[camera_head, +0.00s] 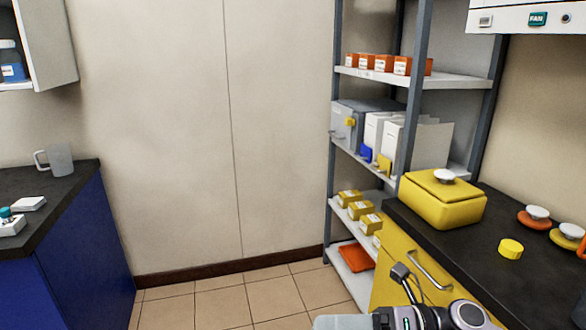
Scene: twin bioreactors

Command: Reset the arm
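Part of one of my arms (430,316), grey and silver with a dark joint, shows at the bottom edge, right of the middle. It looks like my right arm and lies in front of the yellow cabinet (396,262). A pale grey piece (342,322) reaches left from it, cut off by the lower edge. I cannot tell whether that piece is a gripper part, and no fingertips can be made out. My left arm and gripper are not in view.
A dark counter (482,247) at right carries a yellow box (442,198) and several lidded pieces. A grey shelf rack (414,80) stands behind it. A blue cabinet (85,255) with a mug (60,160) is at left. The tiled floor (235,303) between is clear.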

